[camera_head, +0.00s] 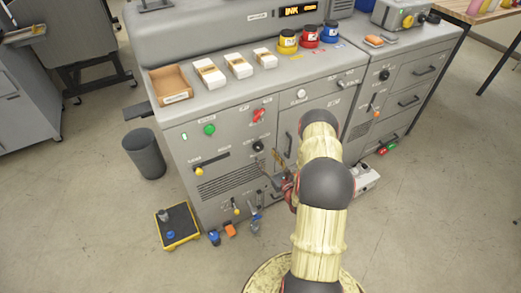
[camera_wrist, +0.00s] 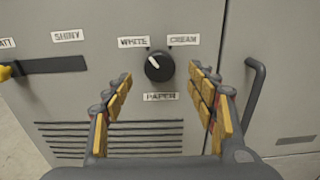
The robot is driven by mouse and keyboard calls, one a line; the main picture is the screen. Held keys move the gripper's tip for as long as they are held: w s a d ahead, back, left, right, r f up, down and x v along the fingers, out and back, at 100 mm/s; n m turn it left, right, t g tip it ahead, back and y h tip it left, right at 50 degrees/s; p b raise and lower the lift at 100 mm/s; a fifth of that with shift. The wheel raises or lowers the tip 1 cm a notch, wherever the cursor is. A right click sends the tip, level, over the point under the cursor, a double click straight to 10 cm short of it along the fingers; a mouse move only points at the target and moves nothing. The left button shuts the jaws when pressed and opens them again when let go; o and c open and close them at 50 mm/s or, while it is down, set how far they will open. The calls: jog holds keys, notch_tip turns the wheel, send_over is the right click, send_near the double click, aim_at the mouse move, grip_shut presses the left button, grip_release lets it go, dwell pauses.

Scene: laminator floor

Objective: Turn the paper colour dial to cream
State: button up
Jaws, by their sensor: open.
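The paper colour dial (camera_wrist: 159,67) is a round black knob with a white pointer line on the grey cabinet front. The pointer points up and left, toward the WHITE label (camera_wrist: 132,42). The CREAM label (camera_wrist: 184,40) is at its upper right, and the PAPER label (camera_wrist: 161,96) is below it. In the head view the dial (camera_head: 258,146) is left of my arm. My gripper (camera_wrist: 160,76) is open and empty, its yellow-padded fingers at either side of the dial in the picture. I see no contact. In the head view my arm partly hides my gripper (camera_head: 277,158).
A slider with a yellow knob (camera_wrist: 6,72) and SHINY label is left of the dial, a vent (camera_wrist: 110,138) below, and a vertical door handle (camera_wrist: 254,95) to the right. A red knob (camera_head: 259,115) is above the dial. A bin (camera_head: 144,153) stands on the floor at left.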

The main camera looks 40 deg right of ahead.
aim_at(260, 148)
jog(key=shift+b+x, duration=0.5)
jog(key=shift+x, duration=2.65)
jog(key=shift+c, duration=1)
jog(key=c, duration=0.9)
